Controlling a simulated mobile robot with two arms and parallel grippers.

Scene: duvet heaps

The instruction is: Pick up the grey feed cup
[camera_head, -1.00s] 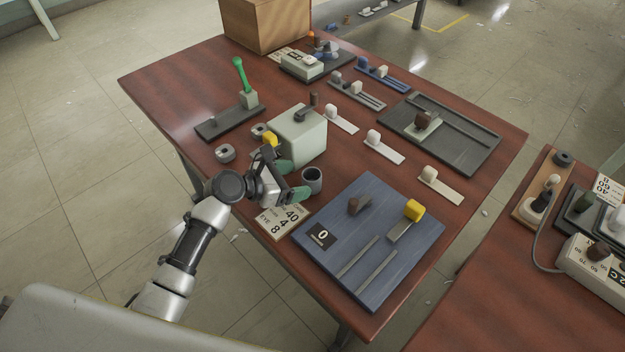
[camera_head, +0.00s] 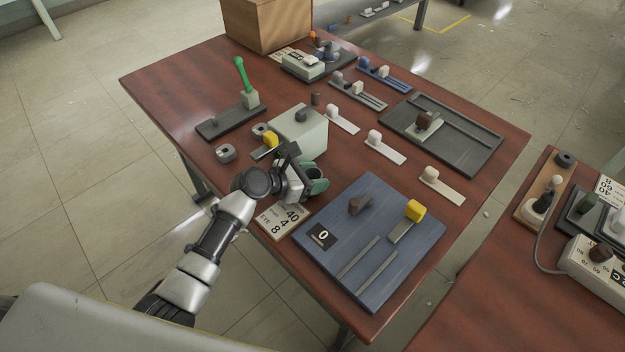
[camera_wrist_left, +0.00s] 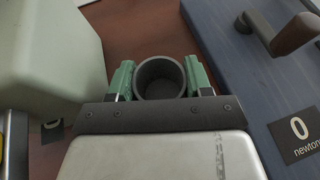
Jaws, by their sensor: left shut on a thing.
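The grey feed cup (camera_wrist_left: 160,78) is a small round open cup. In the left wrist view it stands between the two green fingers of my left gripper (camera_wrist_left: 160,82), which are shut on its sides. In the head view my left gripper (camera_head: 314,180) is at the cup (camera_head: 313,174), which is mostly hidden by the fingers. The cup is by the front left edge of the red-brown table (camera_head: 345,160); I cannot tell whether it still touches the top. My right gripper is not in view.
A pale green box with a crank (camera_head: 302,132) stands just behind the gripper. A blue board (camera_head: 370,245) with a yellow knob (camera_head: 414,210) lies to the right. A number card (camera_head: 284,218) lies in front. Small grey rings (camera_head: 225,153) lie to the left.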

